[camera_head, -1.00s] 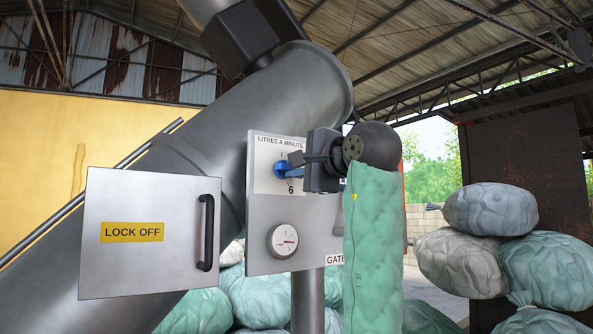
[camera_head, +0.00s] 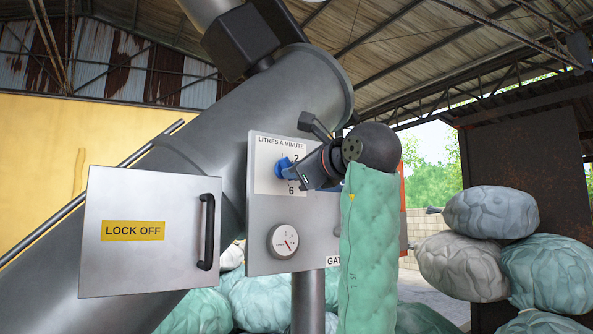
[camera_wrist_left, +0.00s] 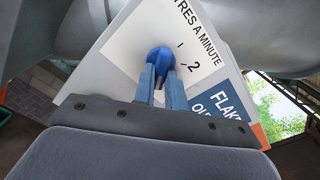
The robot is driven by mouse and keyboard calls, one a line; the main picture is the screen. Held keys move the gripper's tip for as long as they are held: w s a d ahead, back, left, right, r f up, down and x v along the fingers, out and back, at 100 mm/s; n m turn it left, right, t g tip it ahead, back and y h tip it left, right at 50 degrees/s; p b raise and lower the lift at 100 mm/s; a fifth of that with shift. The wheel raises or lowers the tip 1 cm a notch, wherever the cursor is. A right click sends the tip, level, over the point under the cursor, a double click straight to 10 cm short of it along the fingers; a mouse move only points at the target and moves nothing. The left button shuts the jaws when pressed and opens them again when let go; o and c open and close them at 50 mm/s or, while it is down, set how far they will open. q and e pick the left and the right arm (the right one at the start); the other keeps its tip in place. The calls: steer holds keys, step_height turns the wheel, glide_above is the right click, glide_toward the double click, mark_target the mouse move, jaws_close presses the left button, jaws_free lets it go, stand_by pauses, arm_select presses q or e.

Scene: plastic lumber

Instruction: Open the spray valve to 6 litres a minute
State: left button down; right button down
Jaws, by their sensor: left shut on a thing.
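The blue spray valve knob (camera_head: 283,168) sits on the white dial plate (camera_head: 266,185) marked LITRES A MINUTE. On the plate, a 2 shows at the upper right and a 6 below the knob. My left gripper (camera_head: 293,171) is shut on the knob, tilted, with its body to the right covering part of the dial. Which mark the knob points to cannot be told. My right gripper is not in view.
A round gauge (camera_head: 283,242) is below the dial on the grey panel (camera_head: 262,257). A LOCK OFF box (camera_head: 150,265) with a black handle (camera_head: 206,232) stands to the left. A large grey pipe (camera_head: 210,130) runs behind. Stacked bags (camera_head: 490,212) are at right.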

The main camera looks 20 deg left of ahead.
arm_select(q)
steer(key=shift+f+m, duration=0.1)
steer(key=shift+m, duration=0.5)
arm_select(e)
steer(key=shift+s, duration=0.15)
arm_select(q)
steer(key=c, duration=1.4)
jaws_free()
steer(key=shift+c, duration=0.2)
steer(key=shift+d, duration=0.1)
